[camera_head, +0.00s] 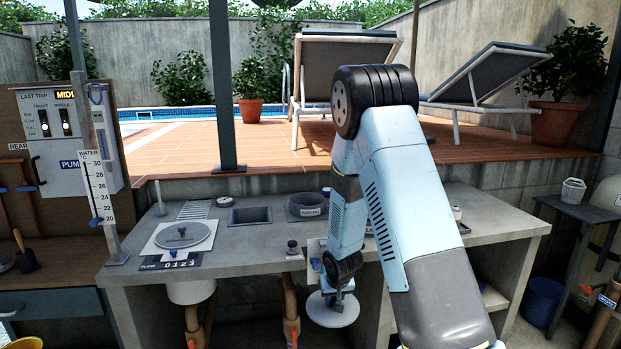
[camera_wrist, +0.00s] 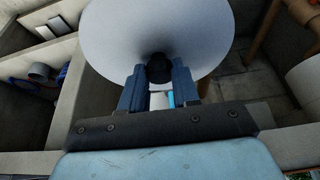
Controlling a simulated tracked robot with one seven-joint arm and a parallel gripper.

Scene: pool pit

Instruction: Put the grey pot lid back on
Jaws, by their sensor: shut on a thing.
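My gripper (camera_head: 338,290) is shut on the knob of the grey pot lid (camera_head: 331,312), in front of the counter's front edge and below its top. In the wrist view the pale round lid (camera_wrist: 160,28) fills the top middle, with its dark knob (camera_wrist: 159,68) between the blue fingers of my gripper (camera_wrist: 158,82). A round, dark, open pot (camera_head: 307,206) with a label on its front stands at the back of the counter, apart from the lid. My arm covers part of the counter to the right of the pot.
The concrete counter (camera_head: 240,262) also bears a round grey cover (camera_head: 182,234) on a white plate, a square recess (camera_head: 250,215) and a small dark knob (camera_head: 292,246). A post with a thermometer stands at left. Orange pipes (camera_head: 291,320) run below the counter.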

